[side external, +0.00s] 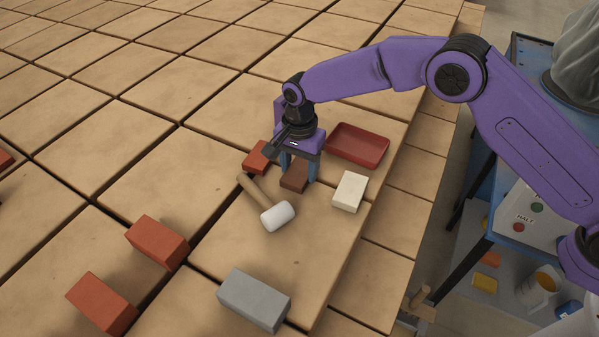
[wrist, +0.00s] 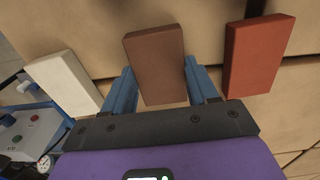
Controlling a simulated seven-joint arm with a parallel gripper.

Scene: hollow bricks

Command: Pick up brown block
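The brown block (side external: 294,177) lies on the tan tiled surface below my gripper in the side view. In the wrist view the brown block (wrist: 157,65) lies between the two blue fingers, its far end reaching beyond their tips. My gripper (side external: 299,174) points down over the block, with one finger on each side of it. In the wrist view my gripper (wrist: 160,75) is open, and a gap shows between the right finger and the block. The left finger is very close to the block's edge; I cannot tell if it touches.
A red-orange block (side external: 257,157) lies left of the brown one. A cream block (side external: 350,192) lies to the right, with a red tray (side external: 357,145) behind. A mallet (side external: 268,204) lies in front. A grey block (side external: 253,299) and two orange bricks (side external: 157,240) are nearer the camera.

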